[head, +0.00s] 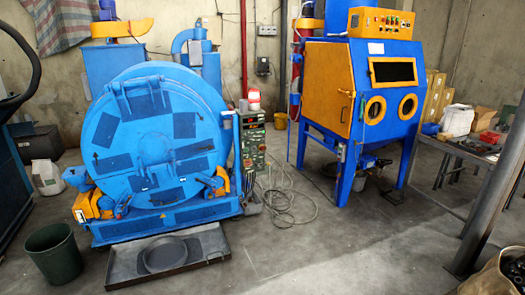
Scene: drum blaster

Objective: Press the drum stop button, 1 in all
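The big blue drum machine (140,130) stands at the left middle, its round door facing me. A green control panel (253,140) is mounted upright at the drum's right side. It carries several small buttons and dials, too small to tell which is the drum stop button. A red and white lamp or box (254,98) sits on top of the panel. Neither of my grippers is in view, and nothing of mine is seen touching the panel.
A tray (215,244) with a round pan (165,254) lies before the drum. A green bin (55,252) stands front left. Loose cables (290,205) lie right of the panel. A blue and orange blasting cabinet (360,90) and a table (455,150) stand right. The centre floor is clear.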

